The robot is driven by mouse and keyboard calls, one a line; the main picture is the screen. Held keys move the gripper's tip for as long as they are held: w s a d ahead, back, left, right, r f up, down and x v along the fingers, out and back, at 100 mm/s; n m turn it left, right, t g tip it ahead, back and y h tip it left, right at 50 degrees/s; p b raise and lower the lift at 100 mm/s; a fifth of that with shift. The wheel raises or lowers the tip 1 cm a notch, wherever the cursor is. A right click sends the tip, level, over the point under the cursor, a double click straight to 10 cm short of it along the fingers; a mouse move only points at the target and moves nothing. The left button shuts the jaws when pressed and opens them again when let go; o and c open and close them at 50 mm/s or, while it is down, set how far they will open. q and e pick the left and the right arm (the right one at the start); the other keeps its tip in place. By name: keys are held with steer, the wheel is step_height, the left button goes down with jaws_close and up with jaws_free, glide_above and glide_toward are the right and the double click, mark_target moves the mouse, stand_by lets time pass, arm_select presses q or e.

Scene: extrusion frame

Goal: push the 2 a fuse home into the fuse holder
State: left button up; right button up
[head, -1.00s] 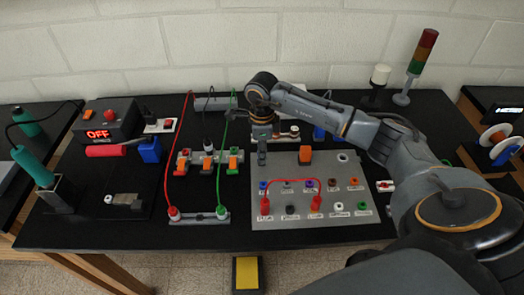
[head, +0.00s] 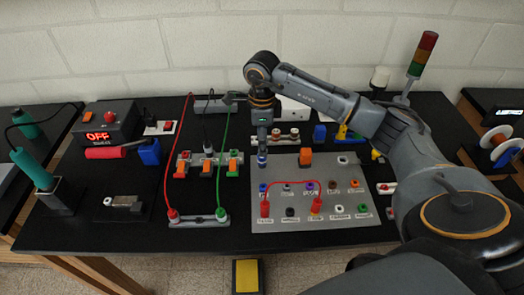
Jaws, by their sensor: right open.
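My right gripper (head: 262,161) points straight down over the back left corner of the grey panel (head: 285,165). It is open; its fingers look narrow at this distance. A small bluish spot shows at the fingertips, too small to tell as fuse, holder or fingertip. I cannot make out the 2 A fuse or the fuse holder for certain; the gripper covers that corner of the panel. A rack with several small white and brown pieces (head: 288,139) lies just behind the panel. My left gripper is not in view.
An orange switch (head: 306,157) stands on the panel right of my gripper. A red lead (head: 290,183) arches over the coloured sockets. A stack light (head: 421,58) stands behind my arm.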

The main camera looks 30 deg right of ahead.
step_height(320, 180, up, 6)
steer(key=shift+s, duration=0.1)
stand_by(0.7)
